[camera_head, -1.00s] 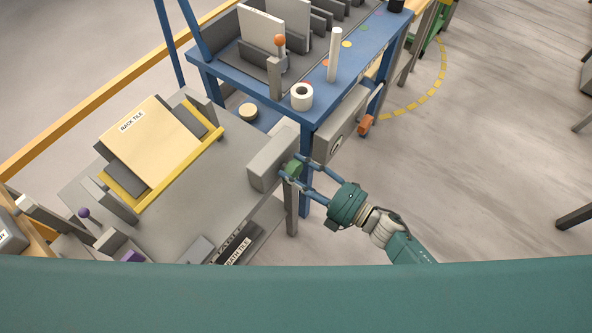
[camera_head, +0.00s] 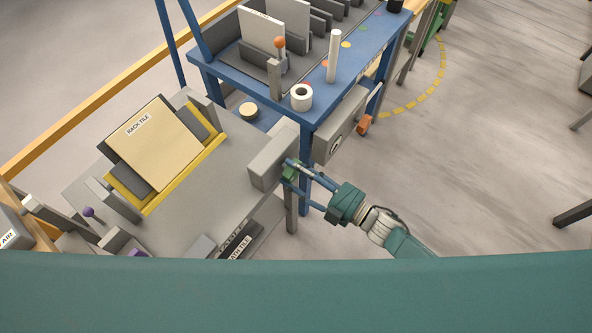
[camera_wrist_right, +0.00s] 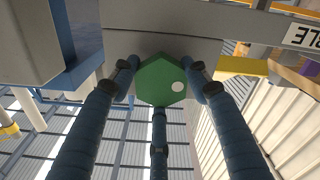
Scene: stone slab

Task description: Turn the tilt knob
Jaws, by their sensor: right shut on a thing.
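The tilt knob is a green six-sided knob (camera_head: 290,173) on the grey box (camera_head: 272,157) at the right edge of the grey table. In the right wrist view the knob (camera_wrist_right: 155,79) fills the middle, with a white dot on its right side. My right gripper (camera_head: 291,171) is shut on it, its blue fingers around the knob's sides. My left gripper is not in view.
A purple-topped lever (camera_head: 88,212) is at the left. Open floor (camera_head: 450,170) lies to the right.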

